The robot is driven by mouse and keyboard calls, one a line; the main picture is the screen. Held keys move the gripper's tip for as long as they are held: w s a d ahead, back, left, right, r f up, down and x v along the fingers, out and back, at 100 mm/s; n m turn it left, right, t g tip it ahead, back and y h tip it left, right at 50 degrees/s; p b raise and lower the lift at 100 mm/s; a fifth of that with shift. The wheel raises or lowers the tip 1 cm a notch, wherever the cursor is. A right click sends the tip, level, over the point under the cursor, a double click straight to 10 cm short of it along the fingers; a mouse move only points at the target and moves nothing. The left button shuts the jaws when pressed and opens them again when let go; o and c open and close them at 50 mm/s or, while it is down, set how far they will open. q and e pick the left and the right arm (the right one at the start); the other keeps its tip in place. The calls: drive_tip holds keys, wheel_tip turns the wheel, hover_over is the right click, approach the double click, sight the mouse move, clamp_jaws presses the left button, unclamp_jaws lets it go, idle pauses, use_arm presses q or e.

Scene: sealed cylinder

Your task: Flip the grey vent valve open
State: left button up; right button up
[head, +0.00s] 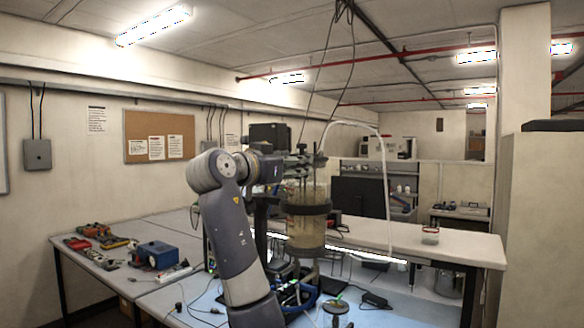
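A clear upright cylinder (305,232) with a dark band around it stands at the middle of the head view, with cloudy tan contents. Dark fittings and rods (303,162) rise at its top. I cannot make out the grey vent valve among them. One arm of mine, taken as the left, rises from the bottom and bends right at the wrist. Its gripper (284,168) is at the height of the cylinder's top fittings, close to them in the picture. Its fingers blend into the dark parts, so contact and opening cannot be told. My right gripper is not in view.
A left bench holds tools (92,237) and a blue box (156,255). A white bench (455,246) with a small jar (430,236) runs right behind the cylinder. A pale hose (386,180) arches over it. Cables and small items lie on the lower blue surface (400,297).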

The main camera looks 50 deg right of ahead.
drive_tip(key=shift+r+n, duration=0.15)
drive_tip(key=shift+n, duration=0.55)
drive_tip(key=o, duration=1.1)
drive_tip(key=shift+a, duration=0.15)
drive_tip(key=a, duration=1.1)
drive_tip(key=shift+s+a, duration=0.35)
